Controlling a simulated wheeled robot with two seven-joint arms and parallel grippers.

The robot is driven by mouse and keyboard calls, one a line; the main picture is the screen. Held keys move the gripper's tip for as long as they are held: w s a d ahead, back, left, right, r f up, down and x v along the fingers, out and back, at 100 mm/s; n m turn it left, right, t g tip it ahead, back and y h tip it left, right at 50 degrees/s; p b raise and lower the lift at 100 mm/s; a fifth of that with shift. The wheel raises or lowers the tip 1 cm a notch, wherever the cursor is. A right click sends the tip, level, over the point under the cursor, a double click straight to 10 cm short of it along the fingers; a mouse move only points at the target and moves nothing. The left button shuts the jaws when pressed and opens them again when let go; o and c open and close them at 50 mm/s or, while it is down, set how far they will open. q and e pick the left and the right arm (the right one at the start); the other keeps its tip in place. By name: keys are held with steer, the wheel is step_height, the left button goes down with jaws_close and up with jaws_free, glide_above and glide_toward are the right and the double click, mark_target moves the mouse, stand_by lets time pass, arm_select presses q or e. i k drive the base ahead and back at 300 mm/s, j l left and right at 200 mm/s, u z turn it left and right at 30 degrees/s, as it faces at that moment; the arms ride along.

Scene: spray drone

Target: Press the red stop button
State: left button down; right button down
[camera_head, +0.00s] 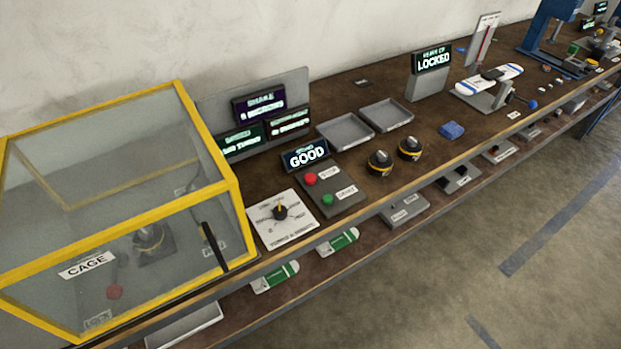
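A red button (311,179) sits on a grey control box (345,200) in the middle of the bench, with a small label beside it that is too small to read surely. A green button (327,199) is below it on the same box. Another red button (114,292) shows behind the clear panel of the yellow-framed cage at the left. Neither of my grippers is in view, and nothing touches the buttons.
The yellow-framed cage (212,141) has a black handle and looks closed. A dial panel (283,221), a display reading GOOD (305,155), two black-and-yellow knobs (380,162) and grey trays (345,131) surround the control box. Floor is clear at right.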

mark_target(309, 179)
steer(key=i+l+u, duration=0.15)
steer(key=l, duration=0.3)
steer(key=i+l+u, duration=0.15)
steer(key=l, duration=0.35)
steer(key=i+l+u, duration=0.15)
steer(key=l, duration=0.35)
steer(key=i+l+u, duration=0.15)
steer(key=l, duration=0.4)
steer(key=i+l+u, duration=0.15)
steer(key=l, duration=0.35)
